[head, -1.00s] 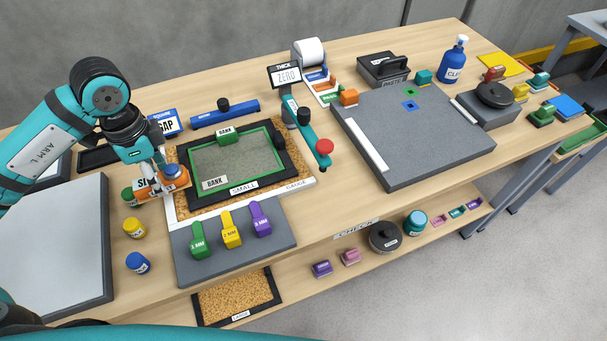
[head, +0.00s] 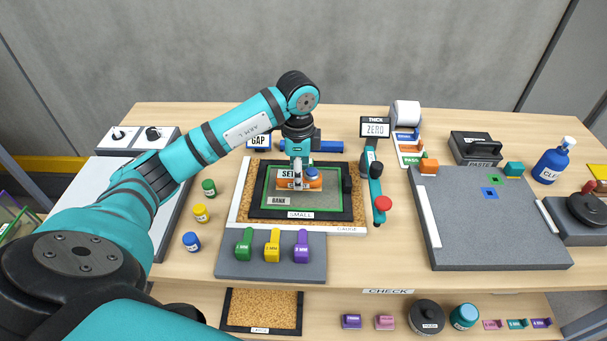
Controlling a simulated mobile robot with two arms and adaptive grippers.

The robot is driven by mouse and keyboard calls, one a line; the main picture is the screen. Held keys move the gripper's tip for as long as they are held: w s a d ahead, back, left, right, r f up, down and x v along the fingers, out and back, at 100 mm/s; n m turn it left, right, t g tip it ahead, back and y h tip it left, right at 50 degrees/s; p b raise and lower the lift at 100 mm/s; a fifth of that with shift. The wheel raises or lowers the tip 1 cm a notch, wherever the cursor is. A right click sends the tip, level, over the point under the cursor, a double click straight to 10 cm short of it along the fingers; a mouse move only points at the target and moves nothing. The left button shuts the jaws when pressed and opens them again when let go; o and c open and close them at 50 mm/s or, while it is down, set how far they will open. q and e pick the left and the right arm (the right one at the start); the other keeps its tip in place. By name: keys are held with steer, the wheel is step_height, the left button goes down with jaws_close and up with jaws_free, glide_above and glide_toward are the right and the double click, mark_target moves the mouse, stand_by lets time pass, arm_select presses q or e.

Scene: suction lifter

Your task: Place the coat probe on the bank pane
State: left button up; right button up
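The bank pane (head: 324,199) is a grey pane with a green edge in a black frame, labelled BANK and SMALL, lying on a cork board. My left gripper (head: 297,181) points down over the rear middle of the pane. It appears shut on an orange block (head: 314,184) with a blue knob and a white SET label, which I take to be the coat probe. The fingers hide part of it. I cannot tell whether its underside touches the pane. My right gripper is not in view.
A teal lever with a red ball (head: 383,203) stands right of the frame, by the ZERO display (head: 375,127). Green, yellow and purple tabs (head: 272,246) sit on the grey block in front. A large grey slab (head: 490,225) lies at right.

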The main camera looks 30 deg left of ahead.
mark_target(303, 171)
arm_select(q)
steer(key=shift+w+f, duration=0.1)
steer(key=shift+w, duration=0.65)
steer(key=shift+f+p, duration=0.65)
steer(key=shift+f, duration=1.3)
steer(key=o, duration=1.3)
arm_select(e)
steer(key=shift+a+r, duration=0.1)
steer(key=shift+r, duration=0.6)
arm_select(q)
steer(key=shift+r, duration=0.5)
step_height(303, 171, up, 12)
steer(key=shift+f+b, duration=0.25)
steer(key=shift+b, duration=0.8)
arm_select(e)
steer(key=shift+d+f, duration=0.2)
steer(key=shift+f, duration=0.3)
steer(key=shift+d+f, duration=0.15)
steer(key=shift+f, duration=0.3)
